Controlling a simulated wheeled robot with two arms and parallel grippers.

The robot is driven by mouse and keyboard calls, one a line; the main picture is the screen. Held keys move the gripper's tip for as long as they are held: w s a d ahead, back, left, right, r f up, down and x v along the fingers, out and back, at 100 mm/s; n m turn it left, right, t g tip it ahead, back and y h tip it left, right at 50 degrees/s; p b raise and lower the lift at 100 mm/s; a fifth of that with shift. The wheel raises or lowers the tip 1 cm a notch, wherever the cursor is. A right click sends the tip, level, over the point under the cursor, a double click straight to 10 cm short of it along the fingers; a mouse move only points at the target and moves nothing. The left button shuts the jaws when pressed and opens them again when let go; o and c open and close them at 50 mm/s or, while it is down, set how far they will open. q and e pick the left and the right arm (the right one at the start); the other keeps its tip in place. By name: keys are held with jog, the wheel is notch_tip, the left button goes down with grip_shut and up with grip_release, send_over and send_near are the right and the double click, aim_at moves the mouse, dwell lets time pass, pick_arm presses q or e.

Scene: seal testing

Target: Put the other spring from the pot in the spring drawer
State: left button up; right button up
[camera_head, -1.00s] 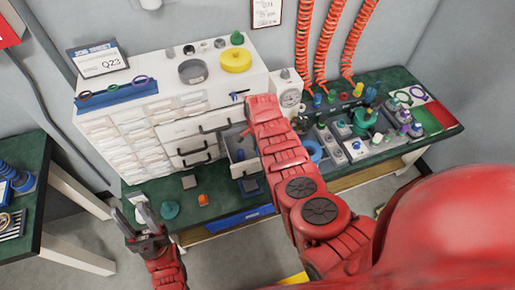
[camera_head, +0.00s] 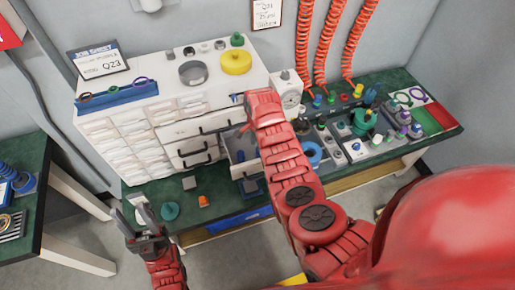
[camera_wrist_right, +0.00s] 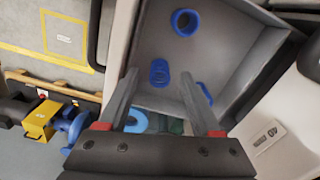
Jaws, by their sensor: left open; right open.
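My left gripper (camera_head: 136,216) is open and empty in front of the bench's left part. My right arm reaches to the open drawer (camera_head: 228,149) in the white cabinet; its gripper is hidden in the head view. In the right wrist view, my right gripper (camera_wrist_right: 158,76) is open above the grey drawer (camera_wrist_right: 235,62), with nothing held. A blue coil-like piece (camera_wrist_right: 159,72) lies in the drawer, seen between the fingertips. Another blue ring-shaped piece (camera_wrist_right: 186,22) and a partly hidden blue piece (camera_wrist_right: 204,92) are there too. I cannot tell which are springs, nor pick out the pot surely.
A dark grey round container (camera_head: 193,72) and a yellow one (camera_head: 236,61) stand on the cabinet. A large blue ring (camera_head: 311,152) and several coloured parts crowd the bench's right. An orange piece (camera_head: 203,201) and a teal piece (camera_head: 169,211) lie near the front edge.

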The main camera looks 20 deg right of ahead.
aim_at(257, 149)
notch_tip(257, 149, up, 9)
jog(key=b, duration=0.2)
jog(key=shift+f, duration=0.1)
dwell(0.5)
